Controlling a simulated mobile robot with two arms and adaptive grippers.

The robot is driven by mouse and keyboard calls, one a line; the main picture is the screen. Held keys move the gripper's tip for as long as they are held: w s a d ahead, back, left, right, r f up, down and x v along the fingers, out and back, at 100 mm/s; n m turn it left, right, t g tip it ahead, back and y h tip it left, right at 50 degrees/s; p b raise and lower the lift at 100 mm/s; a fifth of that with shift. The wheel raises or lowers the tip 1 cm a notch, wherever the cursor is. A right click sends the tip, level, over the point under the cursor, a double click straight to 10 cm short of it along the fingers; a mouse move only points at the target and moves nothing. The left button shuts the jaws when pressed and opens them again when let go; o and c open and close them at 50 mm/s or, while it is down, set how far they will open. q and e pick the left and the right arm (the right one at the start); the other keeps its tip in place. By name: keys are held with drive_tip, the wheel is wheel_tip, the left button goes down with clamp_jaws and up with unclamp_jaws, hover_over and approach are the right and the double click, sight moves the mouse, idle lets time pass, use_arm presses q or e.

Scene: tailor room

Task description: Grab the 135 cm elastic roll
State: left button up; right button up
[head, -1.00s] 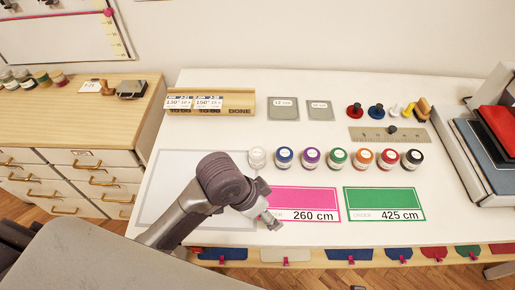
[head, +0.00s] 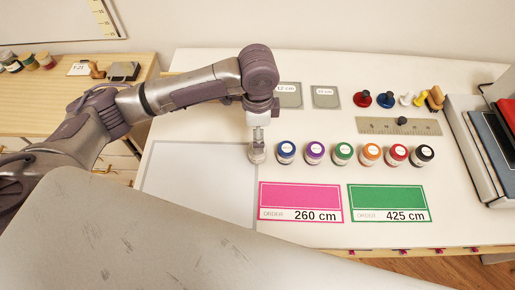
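My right gripper is out of view.
A pink 260 cm order card (head: 300,190) and a green 425 cm order card (head: 388,193) lie in front of the rolls. A ruler plate (head: 375,126) and coloured pieces lie behind. A pale rectangular mat (head: 200,175) is clear at left. A grey tray (head: 470,150) stands right.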

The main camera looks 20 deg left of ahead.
use_arm(q)
wheel_tip(320, 180, down, 3)
drive_tip(key=shift+r, duration=0.1)
drive_tip(key=f, duration=0.1)
drive_tip(key=f+p, duration=0.2)
drive_tip(key=f, duration=0.1)
drive_tip(key=shift+w+a+f, duration=0.1)
drive_tip(key=shift+w+a, duration=0.1)
drive_tip(key=shift+w, duration=0.1)
drive_tip(key=shift+f, duration=0.55)
drive_tip(key=c, duration=1.2)
drive_tip(key=shift+r, duration=0.1)
